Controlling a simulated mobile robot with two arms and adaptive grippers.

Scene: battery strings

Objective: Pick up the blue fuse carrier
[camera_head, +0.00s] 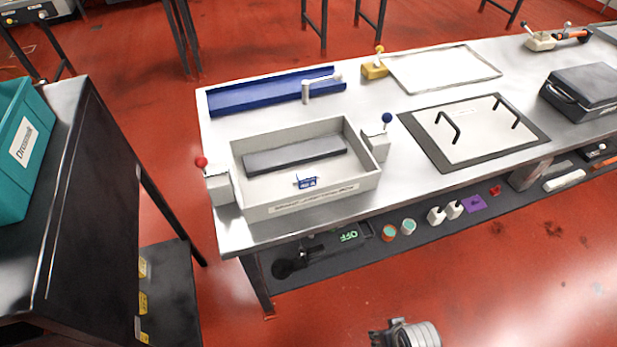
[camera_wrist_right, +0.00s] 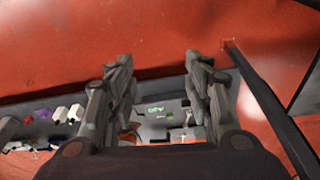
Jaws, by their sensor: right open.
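The blue fuse carrier (camera_head: 306,182) is a small blue piece with a pale marking. It sits inside the light grey open box (camera_head: 362,184) on the workbench, near the box's front wall. My right gripper (camera_head: 378,336) shows only in part at the bottom edge of the head view, well in front of the bench and apart from the carrier. In the right wrist view my right gripper (camera_wrist_right: 163,88) has its two fingers spread wide with nothing between them. The carrier cannot be made out in that view. My left gripper is out of view.
A dark grey block (camera_head: 295,155) lies behind the carrier in the box. Posts with a red knob (camera_head: 201,161) and a blue knob (camera_head: 387,118) flank the box. A blue tray (camera_head: 240,98) lies behind. The lower shelf (camera_head: 330,263) holds small items. A dark cabinet (camera_head: 100,190) stands left.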

